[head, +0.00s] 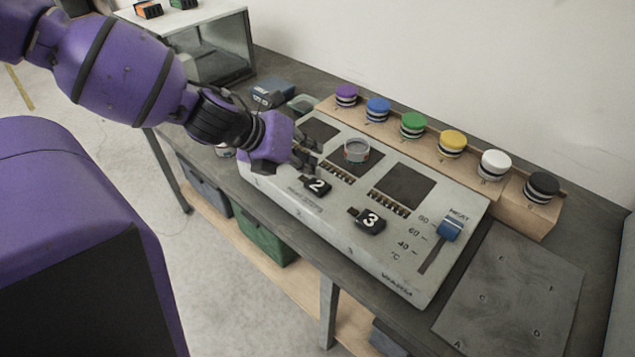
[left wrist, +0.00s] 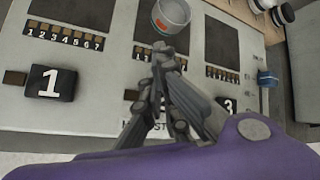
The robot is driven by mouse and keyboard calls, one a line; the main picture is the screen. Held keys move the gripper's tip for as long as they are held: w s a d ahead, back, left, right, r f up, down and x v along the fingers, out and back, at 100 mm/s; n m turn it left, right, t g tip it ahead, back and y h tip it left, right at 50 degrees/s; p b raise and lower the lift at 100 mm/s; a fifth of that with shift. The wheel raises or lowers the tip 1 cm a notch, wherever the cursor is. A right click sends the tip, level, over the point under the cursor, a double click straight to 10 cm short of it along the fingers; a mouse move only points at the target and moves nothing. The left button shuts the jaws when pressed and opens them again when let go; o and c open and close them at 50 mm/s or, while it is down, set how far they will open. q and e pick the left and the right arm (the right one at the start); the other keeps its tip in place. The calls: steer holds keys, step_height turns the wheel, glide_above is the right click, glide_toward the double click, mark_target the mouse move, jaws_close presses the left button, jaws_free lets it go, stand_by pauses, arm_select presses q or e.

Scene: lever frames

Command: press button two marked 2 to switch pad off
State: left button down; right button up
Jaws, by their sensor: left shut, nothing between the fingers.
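The grey control panel (head: 335,225) stands on the bench with several dark square pads. Button 2 (head: 316,185) is a black block with a white 2, at the front of the middle pad (head: 340,165). My left gripper (head: 309,163) is shut and empty, with its fingers over the panel just behind button 2 in the head view. I cannot tell whether it touches anything. In the left wrist view the shut fingers (left wrist: 163,55) hide most of button 2. Button 3 (head: 368,220) is to the right. Button 1 (left wrist: 50,83) shows in the left wrist view. My right gripper is out of view.
A clear round dish (head: 355,151) sits on the middle pad, close to my fingers. A blue HEAT slider (head: 450,228) is at the panel's right. A wooden rack (head: 470,173) of coloured-lidded jars runs behind. A lettered grey plate (head: 510,290) lies at the right.

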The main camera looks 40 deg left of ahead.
arm_select(q)
step_height(320, 180, up, 5)
steer(key=shift+r+p, duration=0.15)
steer(key=shift+p, duration=0.8)
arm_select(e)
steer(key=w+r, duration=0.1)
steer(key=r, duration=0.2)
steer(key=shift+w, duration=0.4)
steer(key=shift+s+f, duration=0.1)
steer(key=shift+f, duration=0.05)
